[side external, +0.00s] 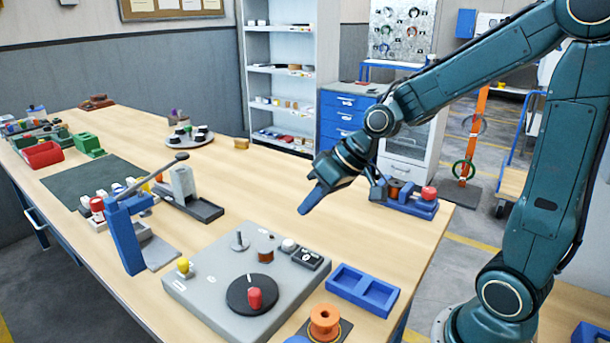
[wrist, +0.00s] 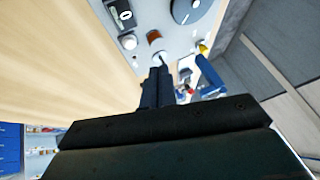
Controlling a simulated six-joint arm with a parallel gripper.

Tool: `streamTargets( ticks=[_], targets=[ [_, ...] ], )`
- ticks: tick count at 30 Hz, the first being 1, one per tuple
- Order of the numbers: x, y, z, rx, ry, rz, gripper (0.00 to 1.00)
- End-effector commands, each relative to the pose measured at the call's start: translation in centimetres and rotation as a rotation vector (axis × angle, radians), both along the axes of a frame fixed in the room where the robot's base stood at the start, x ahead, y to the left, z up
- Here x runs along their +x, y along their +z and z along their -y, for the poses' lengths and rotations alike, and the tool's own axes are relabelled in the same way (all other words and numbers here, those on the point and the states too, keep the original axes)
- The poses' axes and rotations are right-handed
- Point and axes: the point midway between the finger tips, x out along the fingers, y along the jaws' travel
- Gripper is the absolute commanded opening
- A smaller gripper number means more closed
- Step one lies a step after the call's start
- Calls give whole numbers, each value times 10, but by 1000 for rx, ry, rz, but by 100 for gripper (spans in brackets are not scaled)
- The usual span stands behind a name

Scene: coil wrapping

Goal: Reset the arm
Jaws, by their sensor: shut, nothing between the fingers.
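My gripper (side external: 312,200) is shut and empty. In the side external view it hangs in the air over the back right part of the workbench, beyond the grey winding plate. In the wrist view its closed fingers (wrist: 157,88) point towards the plate.
A blue two-pocket tray (side external: 362,289) and an orange spool (side external: 324,322) stand right of the plate. A blue lever press (side external: 124,235) stands at left. A blue holder with a red knob (side external: 410,203) sits near the right edge, behind my gripper. Bare wood lies around (side external: 240,190).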

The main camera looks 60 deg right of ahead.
Motion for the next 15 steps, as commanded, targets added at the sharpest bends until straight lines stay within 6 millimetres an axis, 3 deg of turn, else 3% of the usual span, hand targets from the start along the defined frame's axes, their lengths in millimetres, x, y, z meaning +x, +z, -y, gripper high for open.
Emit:
streamTargets(
  ticks=[15],
  targets=[
    [-94, 49, -4, -224, 3, -32, 0]
  ],
)
